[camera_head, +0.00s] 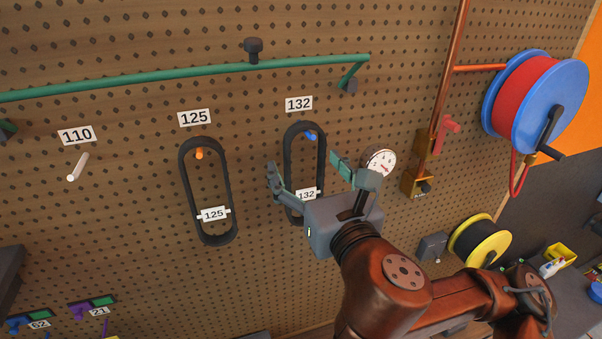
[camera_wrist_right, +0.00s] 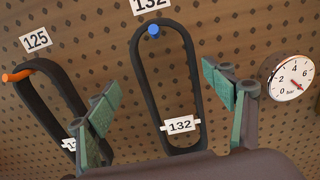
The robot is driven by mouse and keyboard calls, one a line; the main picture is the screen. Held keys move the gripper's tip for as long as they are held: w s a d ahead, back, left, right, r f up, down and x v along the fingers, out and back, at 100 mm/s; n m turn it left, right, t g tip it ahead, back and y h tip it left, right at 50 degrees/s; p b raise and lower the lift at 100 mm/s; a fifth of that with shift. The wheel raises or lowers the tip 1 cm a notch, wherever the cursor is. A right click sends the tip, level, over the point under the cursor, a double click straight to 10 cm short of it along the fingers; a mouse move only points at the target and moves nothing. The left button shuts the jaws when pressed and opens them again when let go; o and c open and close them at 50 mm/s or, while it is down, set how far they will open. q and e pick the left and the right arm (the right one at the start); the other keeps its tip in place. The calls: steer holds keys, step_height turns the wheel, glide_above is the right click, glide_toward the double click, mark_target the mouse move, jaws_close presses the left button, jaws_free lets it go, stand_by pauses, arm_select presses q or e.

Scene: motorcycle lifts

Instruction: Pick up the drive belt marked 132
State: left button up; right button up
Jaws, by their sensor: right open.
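The drive belt marked 132 (camera_head: 288,152) is a black loop hanging from a blue peg (camera_head: 310,136) on the pegboard, below a sign reading 132. It carries a white tag (camera_head: 307,195) reading 132. In the right wrist view the belt (camera_wrist_right: 194,75) hangs between the fingers, with its lower end just above the gripper body's edge. My right gripper (camera_head: 307,170) is open, its fingers on either side of the belt, in front of the board. I cannot tell whether either finger touches the belt. My left gripper is not in view.
A similar belt marked 125 (camera_head: 226,180) hangs on an orange peg to the left. An empty white peg (camera_head: 78,167) sits under the 110 sign. A pressure gauge (camera_head: 381,162) is close to the right finger. A green pipe (camera_head: 180,74) crosses above.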

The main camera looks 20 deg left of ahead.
mark_target(299, 145)
steer(key=p+x, duration=0.1)
steer(key=x, duration=0.2)
steer(key=shift+w+d+r, duration=0.1)
steer(key=shift+d+r, duration=0.1)
steer(key=shift+d, duration=0.05)
steer(key=shift+w+d+p, duration=0.25)
steer(key=shift+d+p, duration=0.05)
steer(key=shift+d, duration=0.1)
steer(key=shift+w+a+f, duration=0.1)
steer(key=shift+w+a, duration=0.05)
steer(key=shift+a, duration=0.35)
steer(key=c, duration=0.3)
steer(key=shift+c, duration=1)
steer(key=shift+d, duration=0.25)
steer(key=shift+c, duration=0.7)
steer(key=shift+a, duration=0.25)
steer(key=c, duration=0.3)
steer(key=shift+d, duration=0.1)
steer(key=c, duration=0.8)
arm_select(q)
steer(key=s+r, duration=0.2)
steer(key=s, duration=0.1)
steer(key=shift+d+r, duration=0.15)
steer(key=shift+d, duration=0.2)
arm_select(e)
steer(key=shift+c, duration=0.6)
